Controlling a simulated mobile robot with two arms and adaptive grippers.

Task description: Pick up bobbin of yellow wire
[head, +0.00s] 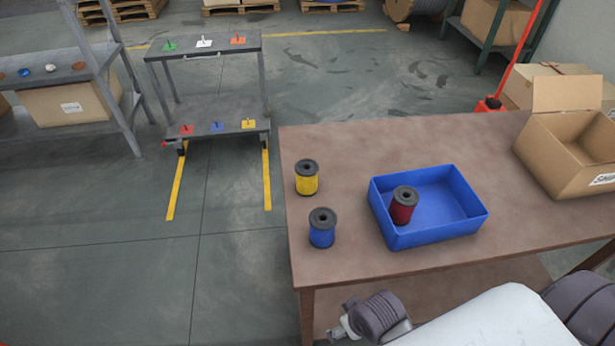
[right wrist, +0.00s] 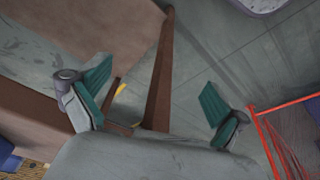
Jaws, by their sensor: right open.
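The bobbin of yellow wire (head: 307,178) stands upright on the brown table (head: 330,140) near its left edge, with dark end flanges. A bobbin of blue wire (head: 322,228) stands just in front of it. A bobbin of red wire (head: 403,205) is inside the blue tray (head: 450,205). My right gripper (right wrist: 155,105) shows in the right wrist view, its two green-padded fingers spread apart with nothing between them. It is beside the table's edge and leg, away from the bobbins. No bobbin shows in that view. My left gripper is not in view.
An open cardboard box (head: 565,150) stands on the table's right. A grey cart (head: 205,110) with coloured pegs is behind left, near a shelf (head: 60,80). A red post (head: 515,60) rises behind the table. The tabletop behind the tray is clear.

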